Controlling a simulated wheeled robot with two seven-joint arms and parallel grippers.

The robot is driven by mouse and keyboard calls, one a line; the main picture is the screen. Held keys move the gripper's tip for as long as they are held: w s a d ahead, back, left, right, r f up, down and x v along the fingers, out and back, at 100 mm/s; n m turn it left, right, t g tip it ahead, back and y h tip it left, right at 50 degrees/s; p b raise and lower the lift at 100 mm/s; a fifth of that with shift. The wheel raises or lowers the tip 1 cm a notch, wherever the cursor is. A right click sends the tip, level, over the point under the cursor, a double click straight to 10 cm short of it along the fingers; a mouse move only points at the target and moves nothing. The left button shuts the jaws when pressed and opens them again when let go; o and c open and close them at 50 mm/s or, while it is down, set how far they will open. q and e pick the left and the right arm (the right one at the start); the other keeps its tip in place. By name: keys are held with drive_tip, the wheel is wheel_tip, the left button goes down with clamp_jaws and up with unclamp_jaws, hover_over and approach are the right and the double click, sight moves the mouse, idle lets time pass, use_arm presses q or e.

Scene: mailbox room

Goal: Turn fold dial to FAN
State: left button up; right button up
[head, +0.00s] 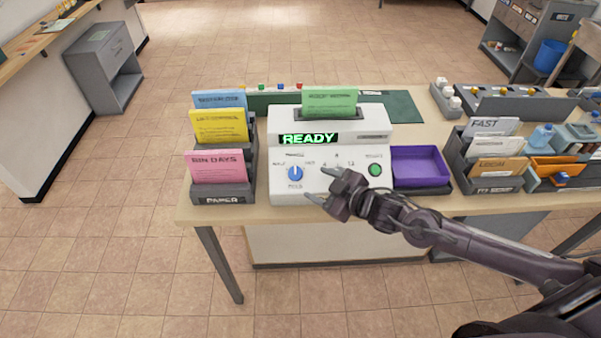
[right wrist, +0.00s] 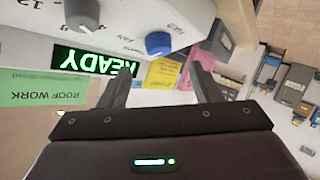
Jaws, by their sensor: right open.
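The fold dial (head: 295,174) is a round blue knob on the front left of a white machine (head: 325,190), with small labels around it. Its pointer setting is too small to read surely. In the right wrist view the blue dial (right wrist: 159,43) shows upside down, beyond the gap between the fingers, with a FAN label beside it. My right gripper (head: 320,185) is open and empty, just right of the dial in the head view. Its two fingers (right wrist: 162,73) are spread and do not visibly touch the dial. My left gripper is not in view.
The machine has a lit READY display (head: 308,139), a green button (head: 375,170) and a green sheet (head: 330,103) on top. A paper rack (head: 224,200) stands close at left. A purple tray (head: 420,167) and an envelope rack (head: 488,184) are at right.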

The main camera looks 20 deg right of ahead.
sight(296, 173)
drive_tip(key=x, duration=0.2)
drive_tip(key=p+x, duration=0.1)
drive_tip(key=x, duration=0.4)
drive_tip(key=shift+w+a+r, duration=0.15)
drive_tip(key=shift+w+a, duration=0.05)
drive_tip(key=shift+w, duration=0.1)
drive_tip(key=c, duration=1)
